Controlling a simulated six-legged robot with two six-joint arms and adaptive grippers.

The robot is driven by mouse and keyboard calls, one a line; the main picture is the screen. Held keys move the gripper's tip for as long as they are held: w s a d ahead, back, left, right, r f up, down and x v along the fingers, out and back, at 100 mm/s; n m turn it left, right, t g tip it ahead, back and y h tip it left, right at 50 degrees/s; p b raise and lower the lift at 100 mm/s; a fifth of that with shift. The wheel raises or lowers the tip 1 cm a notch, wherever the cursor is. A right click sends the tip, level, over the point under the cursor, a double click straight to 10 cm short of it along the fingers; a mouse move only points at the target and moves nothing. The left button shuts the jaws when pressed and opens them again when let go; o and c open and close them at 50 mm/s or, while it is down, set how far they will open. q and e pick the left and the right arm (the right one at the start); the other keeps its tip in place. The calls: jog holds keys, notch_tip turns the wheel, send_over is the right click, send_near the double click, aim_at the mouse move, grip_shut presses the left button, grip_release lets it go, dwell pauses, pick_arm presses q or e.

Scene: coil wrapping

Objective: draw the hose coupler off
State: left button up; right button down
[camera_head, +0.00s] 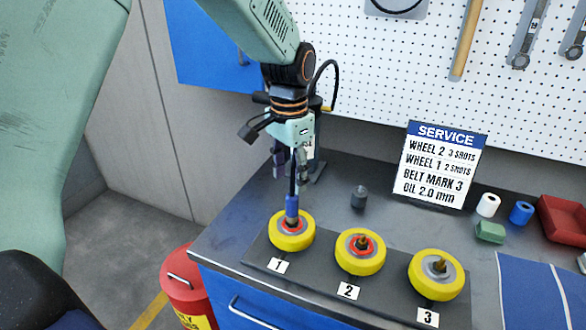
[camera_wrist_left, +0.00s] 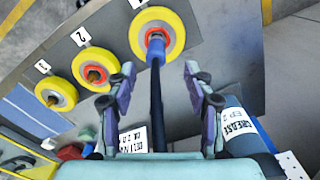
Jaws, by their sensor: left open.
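The blue hose coupler (camera_head: 292,207) sits upright on the hub of yellow wheel 1 (camera_head: 291,240), with a black hose running up from it. In the left wrist view the coupler (camera_wrist_left: 156,50) is on the red-ringed hub of wheel 1 (camera_wrist_left: 174,20), and the hose (camera_wrist_left: 157,110) runs down the picture. My left gripper (camera_head: 290,170) is above the coupler and open. Its two fingers (camera_wrist_left: 157,80) stand on either side of the hose, apart from it. My right gripper is not in view.
Wheel 2 (camera_head: 361,262) and wheel 3 (camera_head: 437,285) stand to the right on the dark plate. A grease cartridge (camera_wrist_left: 238,122) is beside the gripper. A service sign (camera_head: 440,165) and a dark cylinder (camera_head: 359,197) stand behind. A red bin (camera_head: 188,290) is at the left.

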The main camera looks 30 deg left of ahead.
aim_at(291, 195)
pick_arm(q)
jog(key=shift+d+f, duration=0.1)
jog(key=shift+f, duration=0.1)
jog(key=f, duration=0.6)
jog(key=shift+s+f, duration=0.2)
jog(key=shift+w+d+f, duration=0.1)
jog(key=shift+f, duration=0.35)
jog(key=shift+d+r, duration=0.1)
jog(key=shift+d, duration=0.15)
jog(key=shift+a, duration=0.3)
jog(key=c, duration=0.4)
jog(key=shift+d, duration=0.2)
jog(key=c, duration=0.5)
grip_shut()
jog(key=shift+o, duration=1.5)
grip_release()
jog(key=shift+a, duration=0.1)
grip_shut()
